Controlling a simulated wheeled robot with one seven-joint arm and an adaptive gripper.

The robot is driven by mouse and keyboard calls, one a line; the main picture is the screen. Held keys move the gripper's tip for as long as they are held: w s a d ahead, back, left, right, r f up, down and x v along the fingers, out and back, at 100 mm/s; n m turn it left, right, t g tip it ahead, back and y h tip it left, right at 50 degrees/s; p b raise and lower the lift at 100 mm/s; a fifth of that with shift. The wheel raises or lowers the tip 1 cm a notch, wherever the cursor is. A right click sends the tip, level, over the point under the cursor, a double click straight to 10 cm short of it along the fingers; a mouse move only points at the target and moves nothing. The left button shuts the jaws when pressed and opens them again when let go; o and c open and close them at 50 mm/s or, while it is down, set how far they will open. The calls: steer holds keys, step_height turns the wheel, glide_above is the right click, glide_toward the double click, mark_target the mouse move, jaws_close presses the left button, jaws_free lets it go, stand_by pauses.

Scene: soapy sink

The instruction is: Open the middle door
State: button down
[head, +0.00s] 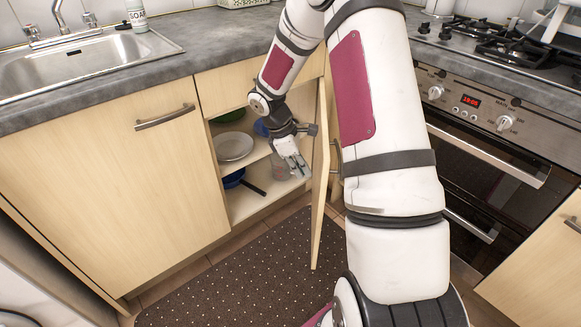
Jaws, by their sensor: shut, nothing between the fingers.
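The middle door (320,185) stands swung wide open, seen nearly edge-on, with its handle (336,157) on the side facing the oven. The cabinet behind it is open, and its shelf (262,153) shows. My gripper (300,172) is shut and empty, pointing down in the cabinet opening on the inner side of the door, to its left. I cannot tell whether my gripper or wrist touches the door. My arm hides part of the cabinet's right side and the counter.
A white plate (234,147), a green bowl (230,115) and a blue pan (235,178) are inside the cabinet. A closed left door (110,185) is beside it. The oven (490,165) stands at the right. A dotted mat (245,275) covers the floor in front.

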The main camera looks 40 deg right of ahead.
steer(key=shift+s+d, duration=0.35)
steer(key=shift+d, duration=0.05)
steer(key=s+d+n+t+p, duration=0.1)
steer(key=s+d+n+p, duration=0.2)
steer(key=s+d, duration=0.7)
steer(key=d+n, duration=0.1)
steer(key=d, duration=0.3)
steer(key=shift+s+d+n+h+p, duration=0.2)
steer(key=shift+s+n+h+p, duration=0.1)
steer(key=shift+s+n+h, duration=0.1)
